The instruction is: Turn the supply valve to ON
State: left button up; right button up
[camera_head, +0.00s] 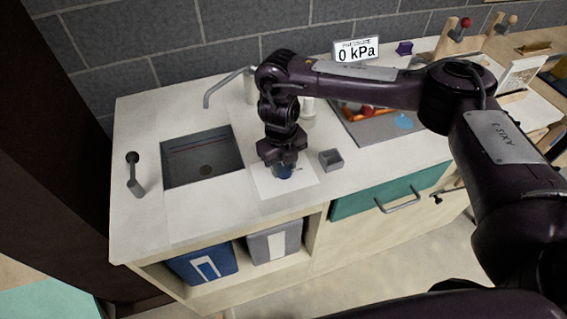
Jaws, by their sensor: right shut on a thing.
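My right gripper (284,163) reaches down over the counter and is shut on a small dark-blue object (284,173). The gripper hides most of that object, so I cannot tell its exact form. It is over a white square plate or sheet (263,187) on the counter. A grey lever with a dark knob (135,178) is at the counter's left end, beside the sink. I cannot tell from this view which part is the supply valve, and no ON mark is readable. A pressure sign (357,51) at the back reads 0 kPa. My left gripper is not in view.
A grey sink (201,157) with a faucet (227,86) lies left of my gripper. A small grey open box (331,159) stands close on the right. A grey tray (365,130) with orange and red items is farther right. The counter's left front is clear.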

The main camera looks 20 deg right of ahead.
jog(key=shift+m, duration=0.4)
jog(key=m+p, duration=0.1)
jog(key=m, duration=0.1)
jog(key=shift+r+m+p, duration=0.15)
jog(key=shift+m+p, duration=0.25)
jog(key=m+p, duration=0.2)
jog(key=m, duration=0.3)
jog(key=shift+w+g+p, duration=0.1)
jog(key=shift+g+p, duration=0.2)
jog(key=shift+p, duration=0.1)
jog(key=m+p, duration=0.2)
jog(key=m, duration=0.3)
jog(key=m+p, duration=0.2)
jog(key=m, duration=0.2)
jog(key=shift+w, duration=0.1)
jog(key=shift+m, duration=0.3)
jog(key=o, duration=1)
